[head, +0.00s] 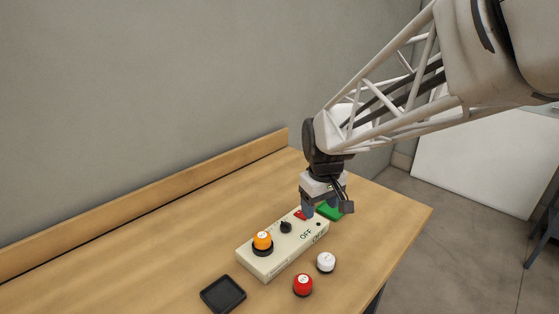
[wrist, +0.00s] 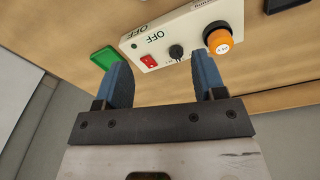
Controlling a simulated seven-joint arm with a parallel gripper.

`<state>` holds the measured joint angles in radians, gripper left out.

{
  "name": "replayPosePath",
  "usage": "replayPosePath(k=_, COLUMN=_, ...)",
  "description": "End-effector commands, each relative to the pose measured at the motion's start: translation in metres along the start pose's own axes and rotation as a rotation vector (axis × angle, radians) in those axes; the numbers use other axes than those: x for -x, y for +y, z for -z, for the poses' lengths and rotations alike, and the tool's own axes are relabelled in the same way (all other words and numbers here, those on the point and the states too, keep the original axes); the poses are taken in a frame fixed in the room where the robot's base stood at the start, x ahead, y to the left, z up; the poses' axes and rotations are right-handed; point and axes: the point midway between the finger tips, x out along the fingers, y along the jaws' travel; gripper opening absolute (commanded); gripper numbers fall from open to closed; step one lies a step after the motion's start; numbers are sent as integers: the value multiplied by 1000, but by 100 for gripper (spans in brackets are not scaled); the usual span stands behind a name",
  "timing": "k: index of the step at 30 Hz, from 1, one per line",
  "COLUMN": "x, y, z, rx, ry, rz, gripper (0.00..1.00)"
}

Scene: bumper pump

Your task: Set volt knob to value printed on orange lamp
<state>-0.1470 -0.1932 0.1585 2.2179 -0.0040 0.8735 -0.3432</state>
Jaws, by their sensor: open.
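A cream control box (head: 276,252) lies on the wooden table. A red switch (wrist: 149,60) and the word OFF are further along the box. My gripper (head: 328,209) is open and empty above the far end of the box. In the wrist view its blue fingers (wrist: 163,75) are spread apart below the knob.
A green tray (head: 328,211) lies past the box's far end, partly hidden by my gripper. A red lamp (head: 303,285) and a white lamp (head: 326,262) stand in front of the box. A black tray (head: 223,294) lies at the near left. The table's left part is clear.

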Motion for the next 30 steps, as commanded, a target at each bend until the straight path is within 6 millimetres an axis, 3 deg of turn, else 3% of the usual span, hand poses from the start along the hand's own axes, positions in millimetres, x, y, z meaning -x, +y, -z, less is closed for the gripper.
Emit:
replayPosePath(k=15, x=-73, y=-10, z=104, rx=229, ry=-60, rz=34, gripper=64)
replayPosePath(k=21, x=-91, y=-15, z=124, rx=281, ry=-71, rz=41, gripper=64)
replayPosePath(k=30, x=-96, y=-16, z=129, rx=294, ry=-74, rz=43, gripper=64)
